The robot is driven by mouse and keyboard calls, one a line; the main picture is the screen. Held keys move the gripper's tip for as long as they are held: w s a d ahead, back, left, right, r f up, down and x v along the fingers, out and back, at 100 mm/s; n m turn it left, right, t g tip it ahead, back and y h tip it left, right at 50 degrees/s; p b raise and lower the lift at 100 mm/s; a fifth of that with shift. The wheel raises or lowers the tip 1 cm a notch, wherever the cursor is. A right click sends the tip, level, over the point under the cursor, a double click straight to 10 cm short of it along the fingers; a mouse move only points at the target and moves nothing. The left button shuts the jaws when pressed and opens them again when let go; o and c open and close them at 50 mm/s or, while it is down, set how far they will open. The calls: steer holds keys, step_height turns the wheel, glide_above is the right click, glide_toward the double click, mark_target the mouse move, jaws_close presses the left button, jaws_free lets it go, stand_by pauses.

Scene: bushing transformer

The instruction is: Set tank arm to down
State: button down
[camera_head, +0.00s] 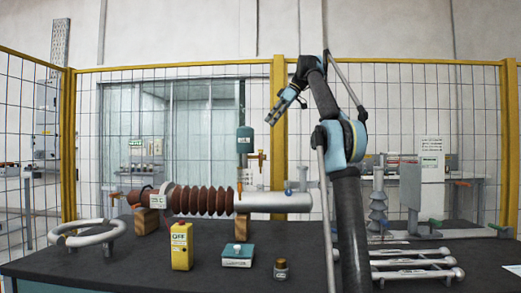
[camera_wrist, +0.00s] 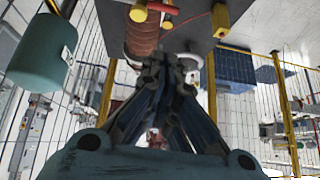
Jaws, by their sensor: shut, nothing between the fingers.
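The teal tank (camera_head: 244,140) stands upright above the right end of the brown ribbed bushing, near the middle of the head view. A small orange arm (camera_head: 259,157) sticks out to its right, just below the tank body; its exact angle is too small to tell. A teal cylinder (camera_wrist: 42,50), likely the same tank, fills the upper left of the wrist view; I cannot make out the orange arm there. My gripper (camera_head: 271,119) is shut and empty, raised above and to the right of the tank, apart from it. Its fingers (camera_wrist: 168,64) meet in the wrist view.
The brown bushing (camera_head: 203,200) and its grey tube (camera_head: 280,202) lie across the dark table (camera_head: 140,262). A yellow box (camera_head: 181,246), a teal box (camera_head: 237,255), a jar (camera_head: 281,269) and a white ring (camera_head: 82,236) stand around. Yellow-framed fencing (camera_head: 70,150) is behind.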

steer(key=shift+h, duration=0.3)
steer(key=x, duration=0.8)
steer(key=d+x, duration=0.1)
steer(key=x, duration=0.3)
steer(key=shift+s+f, duration=0.2)
steer(key=shift+f, duration=0.15)
steer(key=shift+d+f, duration=0.1)
steer(key=shift+f, duration=0.55)
steer(key=shift+s+d+f, duration=0.1)
steer(key=shift+s+f, duration=0.05)
steer(key=shift+f, duration=0.65)
